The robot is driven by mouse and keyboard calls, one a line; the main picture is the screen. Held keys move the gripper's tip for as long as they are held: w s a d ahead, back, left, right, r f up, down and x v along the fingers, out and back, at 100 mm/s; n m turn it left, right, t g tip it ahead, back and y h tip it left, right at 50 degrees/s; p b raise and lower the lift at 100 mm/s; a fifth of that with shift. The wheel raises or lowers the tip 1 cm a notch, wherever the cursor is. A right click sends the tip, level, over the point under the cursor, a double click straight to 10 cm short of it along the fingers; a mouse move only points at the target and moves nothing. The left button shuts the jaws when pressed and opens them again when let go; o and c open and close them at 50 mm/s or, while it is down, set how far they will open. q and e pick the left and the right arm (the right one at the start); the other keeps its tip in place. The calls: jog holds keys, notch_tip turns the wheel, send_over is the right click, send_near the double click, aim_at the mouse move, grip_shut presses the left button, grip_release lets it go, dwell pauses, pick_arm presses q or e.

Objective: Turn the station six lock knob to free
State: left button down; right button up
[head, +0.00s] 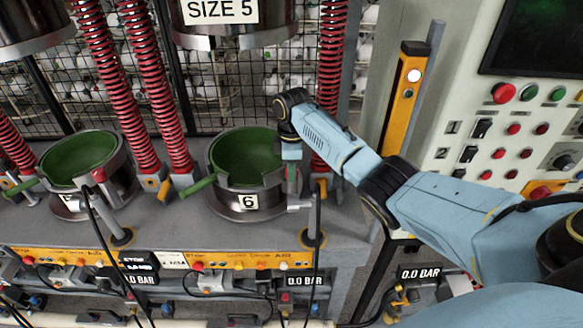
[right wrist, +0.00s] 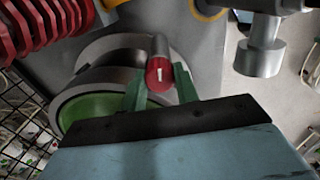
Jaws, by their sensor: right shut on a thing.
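The station six mould (head: 226,185) is a grey metal ring with a green bowl and a "6" label, standing on the grey bench. Its lock knob (right wrist: 160,73) is red with a white mark, at the ring's side in the right wrist view. The mark runs roughly up and down there. My right gripper (right wrist: 160,87) has its green fingers shut on the knob, one on each side. In the head view my right gripper (head: 292,180) reaches down at the mould's right side and the knob is hidden. My left gripper is not in view.
A neighbouring mould (head: 80,160) with its own red knob stands at the left. Red coil springs (head: 331,70) rise beside station six. A "SIZE 5" press head (head: 232,38) hangs above. A control panel (head: 500,130) stands at the right. Black cables cross the bench front.

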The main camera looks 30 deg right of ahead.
jog(key=shift+d+r+n, duration=0.1)
jog(key=shift+r+n, duration=0.05)
jog(key=shift+n, duration=1.05)
jog(key=shift+w, duration=0.1)
jog(key=o, duration=0.7)
jog(key=shift+o, duration=1.4)
jog(key=shift+s, duration=0.2)
